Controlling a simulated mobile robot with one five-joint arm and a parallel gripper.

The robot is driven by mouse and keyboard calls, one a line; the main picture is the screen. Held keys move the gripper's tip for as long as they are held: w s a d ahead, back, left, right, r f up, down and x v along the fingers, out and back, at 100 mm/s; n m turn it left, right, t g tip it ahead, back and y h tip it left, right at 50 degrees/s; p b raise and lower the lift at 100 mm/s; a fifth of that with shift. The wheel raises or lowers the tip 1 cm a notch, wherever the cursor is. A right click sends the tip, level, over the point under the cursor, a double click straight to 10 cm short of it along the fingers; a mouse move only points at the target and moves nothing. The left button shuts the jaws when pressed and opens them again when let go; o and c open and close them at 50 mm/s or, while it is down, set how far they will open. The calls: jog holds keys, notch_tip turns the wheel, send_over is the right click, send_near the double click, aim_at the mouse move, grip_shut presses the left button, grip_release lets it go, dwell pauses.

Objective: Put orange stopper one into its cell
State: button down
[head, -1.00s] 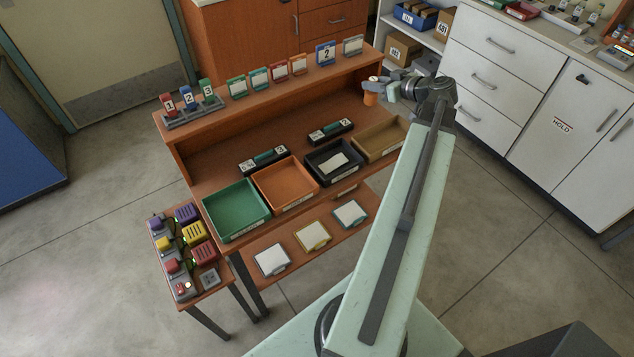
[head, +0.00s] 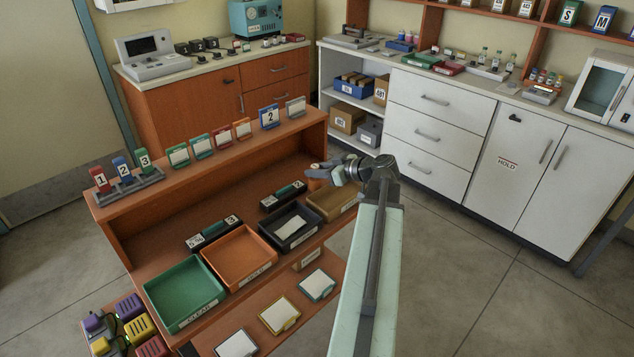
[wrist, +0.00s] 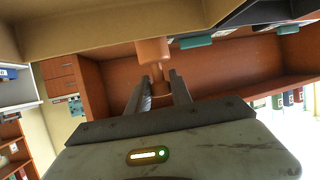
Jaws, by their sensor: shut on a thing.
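My gripper (head: 343,171) is shut on an orange stopper (head: 316,179), just behind the tan tray (head: 350,208) at the right end of the wooden bench. In the wrist view my gripper (wrist: 160,92) has its two fingers around the narrow stem of the stopper (wrist: 153,52). The stopper's wider block points away from my gripper. Whether the stopper touches anything beyond it is unclear. I cannot make out a cell for it in either view.
Black (head: 272,237), orange (head: 212,265) and green (head: 152,285) trays stand left of the tan one. Two black numbered holders (head: 213,234) (head: 283,197) sit behind them. The raised shelf (head: 150,187) with cards runs along the back. Open floor lies right.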

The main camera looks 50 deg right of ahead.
notch_tip(320, 180, down, 2)
jog(key=shift+f+b, duration=0.2)
jog(key=shift+b, duration=0.35)
jog(key=shift+r, duration=0.15)
jog(key=c, duration=1.1)
grip_release()
jog(key=shift+c, duration=0.2)
